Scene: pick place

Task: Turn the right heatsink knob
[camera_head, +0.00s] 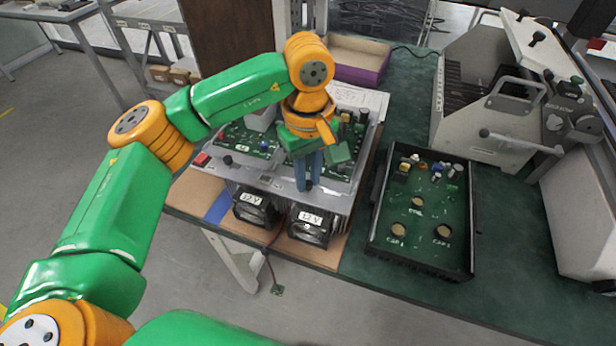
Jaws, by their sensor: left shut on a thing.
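A silver heatsink unit (268,181) with green circuit boards on top sits on the brown mat at the table's front left. The left knob (228,160), small and dark, stands upright on its front ledge. My left gripper (308,184) points down at the right part of that ledge. Its blue-grey fingers are shut on the right heatsink knob (307,186), which is mostly hidden between the fingertips. The knob's turn angle cannot be told. My right gripper is not in view.
Two black fans (311,226) face forward below the ledge. A black tray (374,215) with a green circuit board stands to the right. A grey machine (480,120) and a purple-edged box (362,76) are behind. Green table surface is free at the front right.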

